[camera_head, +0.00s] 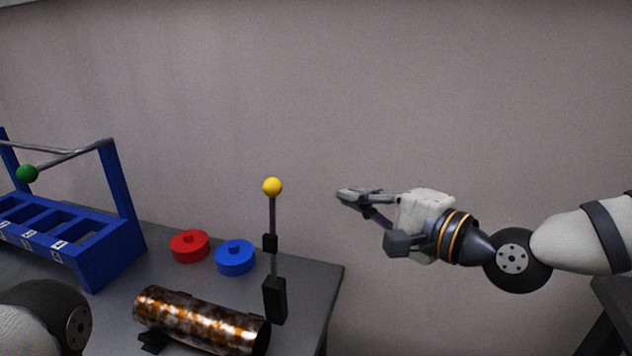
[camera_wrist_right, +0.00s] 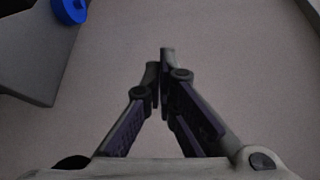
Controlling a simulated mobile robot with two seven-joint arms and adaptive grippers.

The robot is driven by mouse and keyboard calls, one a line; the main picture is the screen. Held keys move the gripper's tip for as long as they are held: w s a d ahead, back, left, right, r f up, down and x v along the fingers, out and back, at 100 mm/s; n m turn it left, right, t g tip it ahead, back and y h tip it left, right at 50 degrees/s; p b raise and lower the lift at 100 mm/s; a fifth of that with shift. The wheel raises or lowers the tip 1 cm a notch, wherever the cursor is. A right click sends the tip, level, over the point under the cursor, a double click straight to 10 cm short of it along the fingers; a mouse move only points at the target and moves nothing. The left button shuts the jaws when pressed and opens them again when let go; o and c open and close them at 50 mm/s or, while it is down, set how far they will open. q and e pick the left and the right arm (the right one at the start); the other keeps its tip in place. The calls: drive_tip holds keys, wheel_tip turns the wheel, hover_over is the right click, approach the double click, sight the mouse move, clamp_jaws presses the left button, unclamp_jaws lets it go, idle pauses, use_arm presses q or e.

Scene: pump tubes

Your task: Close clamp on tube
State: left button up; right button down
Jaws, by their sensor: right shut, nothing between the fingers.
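The tube (camera_head: 203,318) is a rusty, shiny metal cylinder lying at the front of the table. The clamp (camera_head: 273,250) stands at its right end: a dark upright lever with a yellow ball on top and a black block at its base. The lever points straight up. My right gripper (camera_head: 342,196) is right of the yellow ball, in the air past the table's right edge, pointing left. It is shut and empty, and its fingers (camera_wrist_right: 160,68) nearly meet in the right wrist view. My left arm shows at the lower left, but its gripper is out of view.
A blue rack (camera_head: 115,262) with a metal bar and a green ball stands at the left. A red disc (camera_head: 189,246) and a blue disc (camera_head: 235,257) lie behind the tube. The blue disc also shows in the right wrist view (camera_wrist_right: 70,10). Space right of the table (camera_head: 328,275) is free.

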sight(272, 187)
use_arm(q)
drive_tip(key=shift+a, duration=0.1)
use_arm(e)
drive_tip(key=shift+a+r, duration=0.1)
drive_tip(key=shift+a, duration=0.05)
use_arm(q)
drive_tip(key=shift+w+r+p, duration=0.35)
drive_tip(key=shift+w+r, duration=0.05)
use_arm(e)
drive_tip(key=w+a, duration=0.4)
drive_tip(key=a, duration=0.4)
drive_tip(key=shift+w, duration=0.25)
use_arm(q)
drive_tip(key=shift+s, duration=0.15)
use_arm(e)
drive_tip(key=shift+a+f, duration=0.1)
drive_tip(key=shift+f, duration=0.1)
